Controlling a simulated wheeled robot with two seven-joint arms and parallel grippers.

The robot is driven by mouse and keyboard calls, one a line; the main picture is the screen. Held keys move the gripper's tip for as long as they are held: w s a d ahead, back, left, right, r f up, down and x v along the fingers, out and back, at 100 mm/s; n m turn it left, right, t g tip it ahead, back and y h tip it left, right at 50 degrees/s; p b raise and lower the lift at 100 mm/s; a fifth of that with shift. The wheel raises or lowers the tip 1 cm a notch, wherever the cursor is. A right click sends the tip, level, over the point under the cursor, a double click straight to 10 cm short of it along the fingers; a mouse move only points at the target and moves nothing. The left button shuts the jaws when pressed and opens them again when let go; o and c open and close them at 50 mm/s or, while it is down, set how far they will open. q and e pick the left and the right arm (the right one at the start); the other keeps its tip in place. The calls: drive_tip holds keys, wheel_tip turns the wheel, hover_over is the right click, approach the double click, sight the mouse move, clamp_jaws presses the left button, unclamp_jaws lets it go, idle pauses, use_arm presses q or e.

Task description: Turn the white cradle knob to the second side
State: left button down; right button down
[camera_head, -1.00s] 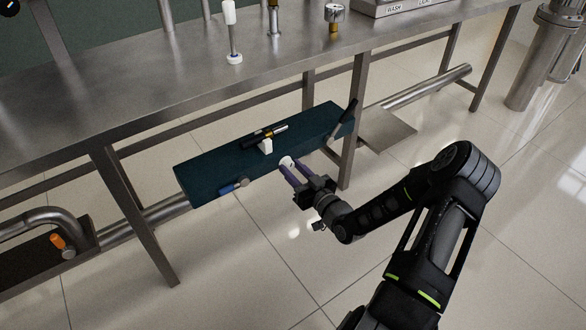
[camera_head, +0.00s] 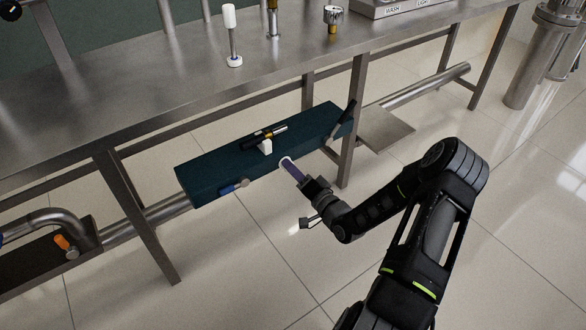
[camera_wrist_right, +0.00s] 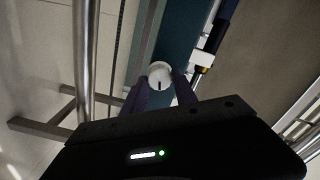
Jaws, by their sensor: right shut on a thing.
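The white cradle knob (camera_wrist_right: 159,76) is a round white disc with a dark line mark, on the front face of the dark teal box (camera_head: 215,176). In the head view only a pale rim of the knob (camera_head: 284,162) shows, at the fingertips. My right gripper (camera_head: 289,167) reaches the box from the lower right. In the right wrist view its purple fingers (camera_wrist_right: 158,90) stand on both sides of the knob, shut on it. The knob's mark points toward the gripper body in that view. My left gripper is not in view.
A blue-handled lever (camera_head: 233,187) is on the box front, left of the knob. A white bracket with a black and brass rod (camera_head: 265,140) sits on top. A black lever (camera_head: 345,118) is at the right end. A table leg (camera_head: 352,125) stands close to the right.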

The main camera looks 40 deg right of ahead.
drive_tip(key=shift+m, duration=1.7)
drive_tip(key=shift+f, duration=0.1)
drive_tip(key=c, duration=1)
unclamp_jaws()
drive_tip(key=shift+s, duration=0.15)
drive_tip(key=s+p, duration=0.2)
drive_tip(key=s, duration=0.5)
drive_tip(key=shift+s, duration=0.3)
